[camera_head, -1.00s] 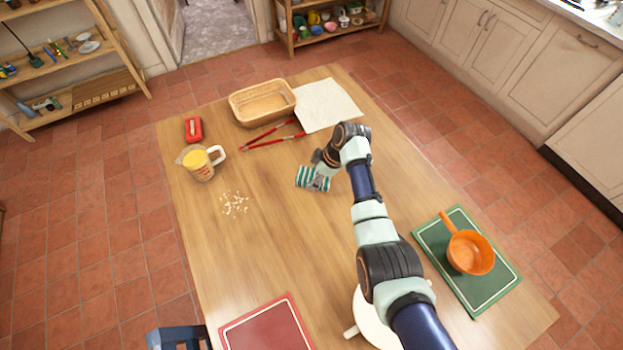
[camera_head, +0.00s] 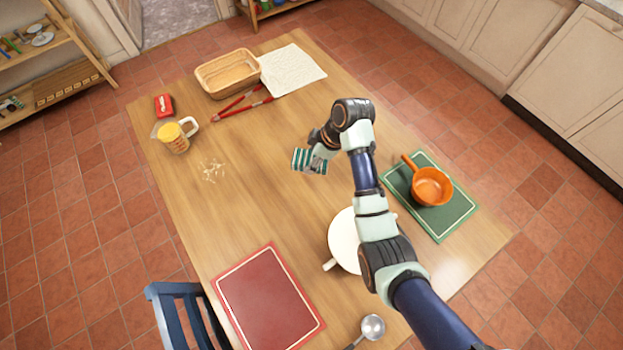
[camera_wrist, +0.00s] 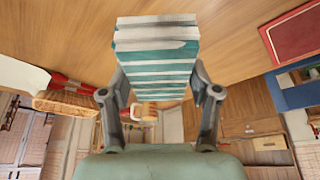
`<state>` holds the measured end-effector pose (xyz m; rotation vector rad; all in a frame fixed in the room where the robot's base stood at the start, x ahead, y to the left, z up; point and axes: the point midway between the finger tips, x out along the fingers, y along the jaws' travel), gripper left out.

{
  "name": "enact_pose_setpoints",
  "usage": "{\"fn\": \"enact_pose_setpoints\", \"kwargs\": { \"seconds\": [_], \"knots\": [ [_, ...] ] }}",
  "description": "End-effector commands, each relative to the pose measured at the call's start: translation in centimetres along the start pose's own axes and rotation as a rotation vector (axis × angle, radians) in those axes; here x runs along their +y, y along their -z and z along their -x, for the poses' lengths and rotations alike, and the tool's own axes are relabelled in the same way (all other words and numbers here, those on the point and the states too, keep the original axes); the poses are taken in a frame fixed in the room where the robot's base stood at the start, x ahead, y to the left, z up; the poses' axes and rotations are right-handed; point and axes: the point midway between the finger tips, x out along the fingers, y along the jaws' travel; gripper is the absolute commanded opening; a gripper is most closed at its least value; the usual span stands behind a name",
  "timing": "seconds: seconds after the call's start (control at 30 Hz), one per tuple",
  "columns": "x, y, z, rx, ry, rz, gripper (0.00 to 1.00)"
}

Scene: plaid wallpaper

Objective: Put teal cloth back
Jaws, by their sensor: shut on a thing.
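The teal cloth (camera_head: 309,160) is a folded pad with teal and white stripes. My gripper (camera_head: 318,156) is shut on it and holds it over the middle of the wooden table. In the wrist view the cloth (camera_wrist: 155,55) sits between the two fingers of my gripper (camera_wrist: 158,92), its striped face toward the camera. How high the cloth is above the table is hard to tell. A plain cream cloth (camera_head: 293,70) lies flat at the table's far edge.
A wicker basket (camera_head: 228,75), red tongs (camera_head: 242,105), a yellow-filled jug (camera_head: 174,140) and a red object (camera_head: 163,106) stand at the far side. Crumbs (camera_head: 212,171) lie at left. A white pot (camera_head: 345,245), orange pan (camera_head: 431,187) on a green mat (camera_head: 436,228), red mat (camera_head: 268,305) and ladle (camera_head: 372,328) are nearer.

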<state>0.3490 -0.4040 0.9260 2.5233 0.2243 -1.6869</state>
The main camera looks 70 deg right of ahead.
Motion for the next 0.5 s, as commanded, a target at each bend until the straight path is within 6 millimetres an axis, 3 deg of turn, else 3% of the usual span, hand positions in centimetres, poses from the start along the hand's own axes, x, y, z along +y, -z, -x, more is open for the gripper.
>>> {"fn": "enact_pose_setpoints", "kwargs": {
  "seconds": [0.03, 0.1, 0.23, 0.33, 0.5],
  "knots": [
    [-0.1, -0.8, -2.0, -0.001, 0.004, -0.002, 0.29],
    [-0.1, -1.7, -4.1, -0.001, 0.004, -0.001, 0.29],
    [0.0, -3.0, -7.3, 0.000, 0.003, 0.000, 0.29],
    [0.0, -3.5, -8.7, 0.001, 0.000, 0.000, 0.29],
    [0.1, -3.7, -9.1, 0.001, -0.001, 0.001, 0.29]
  ]
}}
